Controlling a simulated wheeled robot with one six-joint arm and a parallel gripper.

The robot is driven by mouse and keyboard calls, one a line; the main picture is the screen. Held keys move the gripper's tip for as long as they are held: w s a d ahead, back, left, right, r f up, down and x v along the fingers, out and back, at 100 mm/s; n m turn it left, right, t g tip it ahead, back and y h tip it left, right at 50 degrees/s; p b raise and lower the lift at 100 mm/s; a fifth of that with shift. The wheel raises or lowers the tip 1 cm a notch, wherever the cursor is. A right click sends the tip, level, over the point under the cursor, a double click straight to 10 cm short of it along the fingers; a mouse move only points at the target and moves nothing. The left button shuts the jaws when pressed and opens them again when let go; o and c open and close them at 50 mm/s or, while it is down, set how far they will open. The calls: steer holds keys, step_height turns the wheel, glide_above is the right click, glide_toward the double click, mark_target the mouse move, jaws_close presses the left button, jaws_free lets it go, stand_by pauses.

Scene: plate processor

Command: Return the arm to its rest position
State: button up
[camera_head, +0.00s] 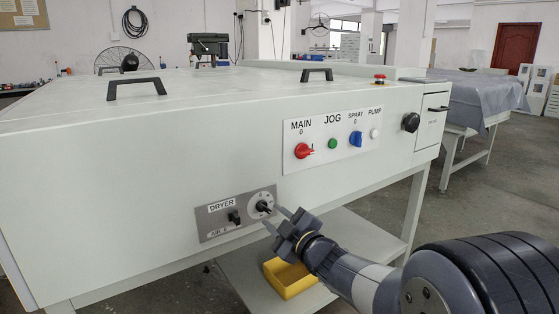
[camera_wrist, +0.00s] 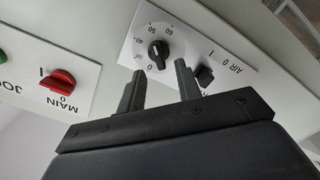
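My gripper (camera_head: 274,217) is in front of the plate processor's grey dryer panel (camera_head: 211,225). Its two fingers are apart with nothing between them, as the wrist view also shows (camera_wrist: 159,70). The black round dryer knob (camera_head: 263,206) is just beyond the fingertips. In the wrist view, the knob (camera_wrist: 158,50) shows whole on its numbered dial, lined up with the gap between the fingers. The black air switch (camera_wrist: 204,76) is beside the right finger. My arm reaches in from the lower right in the head view.
The white machine front (camera_head: 120,190) fills the left and middle. A control panel with a red main switch (camera_head: 303,151), green jog button (camera_head: 332,144) and blue spray switch (camera_head: 355,139) is above my gripper. A yellow bin (camera_head: 290,279) sits on the shelf below. Floor is open at right.

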mark_target(266, 210)
steer(key=x, duration=0.4)
steer(key=shift+w+a+b, duration=0.1)
steer(key=shift+a+b, duration=0.05)
steer(key=shift+b, duration=0.2)
steer(key=shift+r+p, duration=0.15)
steer(key=shift+p, duration=0.35)
steer(key=shift+m, duration=0.6)
